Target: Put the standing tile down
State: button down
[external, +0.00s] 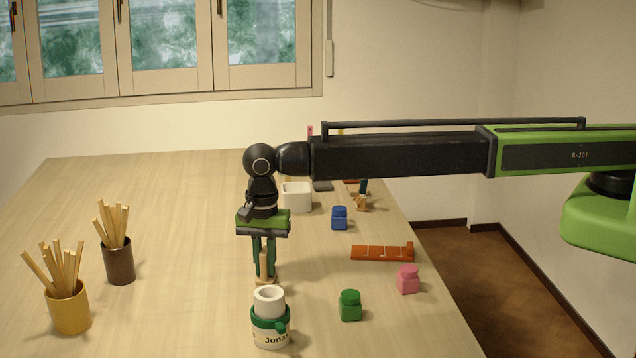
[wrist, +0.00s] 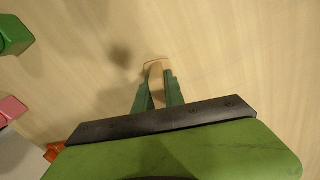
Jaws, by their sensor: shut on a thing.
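My gripper (external: 264,262) points straight down, with its green fingers shut on a narrow tan upright piece, which looks like the standing tile (external: 264,268). The tile is upright, with a wider foot at its lower end. The foot is close to the table; I cannot tell if it touches. In the wrist view the tile (wrist: 155,75) shows between the two fingertips (wrist: 157,92). The fingers hide much of its sides.
Stick-filled cups (external: 69,308) (external: 119,261) stand left; table between is clear.

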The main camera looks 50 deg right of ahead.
aim_at(262, 251)
jog(key=shift+r, duration=0.15)
jog(key=shift+f, duration=0.3)
jog(key=c, duration=1.4)
grip_release()
jog(key=shift+r, duration=0.1)
jog(key=shift+r, duration=0.1)
notch_tip(262, 251, up, 17)
jog(key=p, duration=1.7)
jog(key=shift+a, duration=0.3)
jog(key=shift+w, duration=0.1)
